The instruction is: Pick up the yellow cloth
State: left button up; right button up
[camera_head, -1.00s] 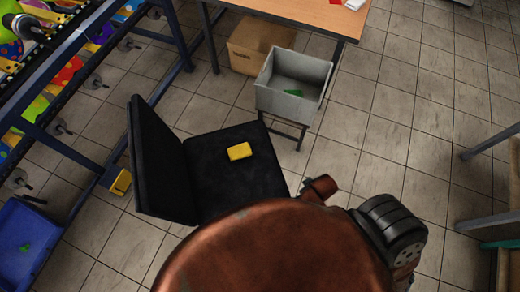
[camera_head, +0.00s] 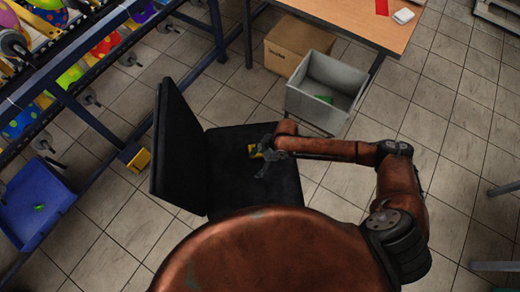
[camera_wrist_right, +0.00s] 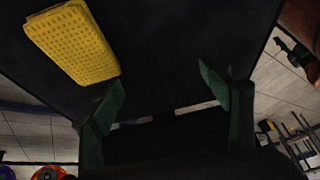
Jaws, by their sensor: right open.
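The yellow cloth (camera_head: 254,151), a folded block with a dimpled surface, lies on the black seat of the chair (camera_head: 262,188). In the right wrist view the cloth (camera_wrist_right: 73,42) is at the upper left, outside the space between the fingers. My right gripper (camera_wrist_right: 163,100) is open and empty there, its two green-tipped fingers spread apart, the left fingertip near the cloth's lower end. Whether that fingertip touches the cloth cannot be told. My left gripper is not in view.
The chair's tall backrest (camera_head: 179,146) stands left of the seat. A grey bin (camera_head: 338,71) with a green piece stands behind it, near a cardboard box (camera_head: 300,43) and a wooden table (camera_head: 370,15). A blue bin (camera_head: 32,200) and a balloon rack are at the left.

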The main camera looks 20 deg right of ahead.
jog(key=shift+h, duration=0.5)
jog(key=w+d+r, duration=0.1)
jog(key=w+d, duration=0.1)
jog(key=w+d+r, duration=0.1)
jog(key=w+d, duration=0.4)
jog(key=d, duration=0.1)
jog(key=shift+w+d+r, duration=0.1)
jog(key=shift+w+r, duration=0.2)
jog(key=shift+r, duration=0.1)
jog(key=shift+w+f+t, duration=0.15)
jog(key=shift+f+t, duration=0.05)
jog(key=shift+t, duration=0.1)
jog(key=shift+b+x, duration=0.45)
jog(key=shift+x, duration=0.5)
jog(key=b+x, duration=0.1)
jog(key=x, duration=0.3)
jog(key=shift+a+f+b, duration=0.3)
jog(key=shift+b, duration=0.05)
jog(key=shift+a+f, duration=0.1)
jog(key=shift+f, duration=0.1)
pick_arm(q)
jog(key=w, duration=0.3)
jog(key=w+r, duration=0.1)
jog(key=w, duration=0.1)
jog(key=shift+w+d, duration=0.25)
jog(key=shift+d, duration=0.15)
pick_arm(e)
jog(key=shift+c, duration=0.6)
jog(key=c, duration=1)
